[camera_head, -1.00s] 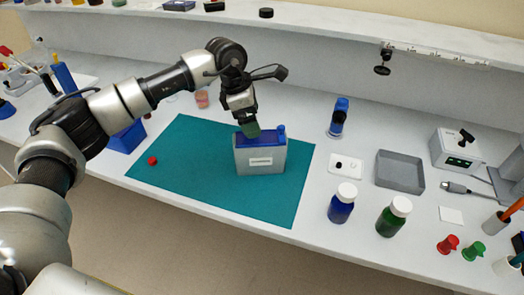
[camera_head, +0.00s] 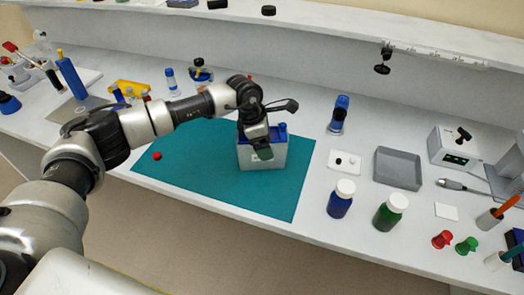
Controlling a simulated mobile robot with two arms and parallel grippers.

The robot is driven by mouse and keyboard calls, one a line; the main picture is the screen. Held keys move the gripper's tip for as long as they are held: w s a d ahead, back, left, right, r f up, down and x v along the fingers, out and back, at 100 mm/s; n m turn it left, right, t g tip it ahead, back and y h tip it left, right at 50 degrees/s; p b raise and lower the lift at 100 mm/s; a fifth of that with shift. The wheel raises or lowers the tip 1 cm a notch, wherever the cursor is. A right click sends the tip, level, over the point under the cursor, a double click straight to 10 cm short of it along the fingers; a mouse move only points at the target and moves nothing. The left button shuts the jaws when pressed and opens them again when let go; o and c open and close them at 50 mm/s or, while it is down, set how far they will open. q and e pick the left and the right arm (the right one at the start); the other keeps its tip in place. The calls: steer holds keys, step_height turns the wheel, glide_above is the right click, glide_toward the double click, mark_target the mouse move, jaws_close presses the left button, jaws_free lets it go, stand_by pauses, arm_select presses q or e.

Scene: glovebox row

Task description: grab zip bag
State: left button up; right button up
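A grey container with a blue top (camera_head: 246,158) stands upright on the teal mat (camera_head: 200,165). I cannot make out a separate zip bag; I cannot tell if one is in this container. My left gripper (camera_head: 264,153) points down at the container's upper front and hides part of its blue top and label. A dark green piece shows at the gripper's tip. I cannot tell whether its fingers are open, or whether they touch the container. My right gripper is not in view.
A small red cap (camera_head: 157,156) lies on the mat's left. Right of the mat stand a blue bottle (camera_head: 340,205), a green bottle (camera_head: 388,217) and a grey tray (camera_head: 398,169). The mat's front half is clear.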

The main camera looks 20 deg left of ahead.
arm_select(q)
steer(key=shift+f+b, duration=0.2)
steer(key=shift+b, duration=0.2)
steer(key=shift+c, duration=0.3)
steer(key=c, duration=1)
